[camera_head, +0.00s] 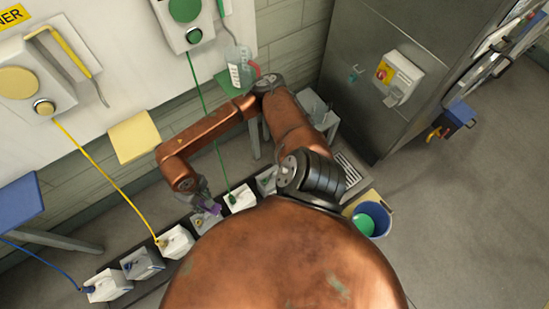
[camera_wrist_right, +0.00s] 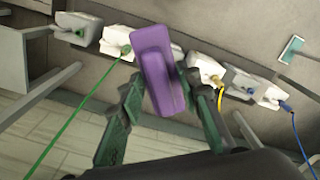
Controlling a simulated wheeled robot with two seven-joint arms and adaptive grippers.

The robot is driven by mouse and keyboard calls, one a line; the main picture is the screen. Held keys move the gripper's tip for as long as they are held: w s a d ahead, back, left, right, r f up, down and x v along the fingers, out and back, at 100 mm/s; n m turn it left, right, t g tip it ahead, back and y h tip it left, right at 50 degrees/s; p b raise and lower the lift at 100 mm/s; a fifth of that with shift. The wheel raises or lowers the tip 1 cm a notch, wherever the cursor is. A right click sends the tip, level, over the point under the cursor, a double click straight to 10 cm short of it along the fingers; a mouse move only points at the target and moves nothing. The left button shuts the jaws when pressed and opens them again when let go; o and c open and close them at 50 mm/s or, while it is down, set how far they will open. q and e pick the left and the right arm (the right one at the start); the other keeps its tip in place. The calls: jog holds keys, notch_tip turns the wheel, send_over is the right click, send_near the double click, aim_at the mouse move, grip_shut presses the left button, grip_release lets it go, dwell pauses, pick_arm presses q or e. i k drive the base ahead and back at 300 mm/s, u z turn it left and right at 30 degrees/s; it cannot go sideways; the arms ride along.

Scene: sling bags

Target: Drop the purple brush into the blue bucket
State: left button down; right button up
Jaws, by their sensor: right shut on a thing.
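The purple brush (camera_wrist_right: 158,66) is held between the dark green fingers of my right gripper (camera_wrist_right: 166,92) in the right wrist view, its block sticking out past the fingertips. In the head view the right gripper (camera_head: 204,199) is left of centre, with a small part of the purple brush (camera_head: 214,209) showing at its tip, above the row of white boxes. The blue bucket (camera_head: 385,212) stands on the floor at right, well apart from the gripper, with something green inside. My left gripper is not in view.
White boxes (camera_head: 177,242) with coloured cables stand in a row on a dark strip along the wall. A steel cabinet (camera_head: 350,75) stands behind the bucket. A clear jug (camera_head: 238,72) is near the wall. Open floor (camera_head: 470,220) lies right of the bucket.

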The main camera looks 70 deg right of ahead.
aim_at(364, 224)
jog(key=k, duration=1.85)
jog(key=z, duration=1.3)
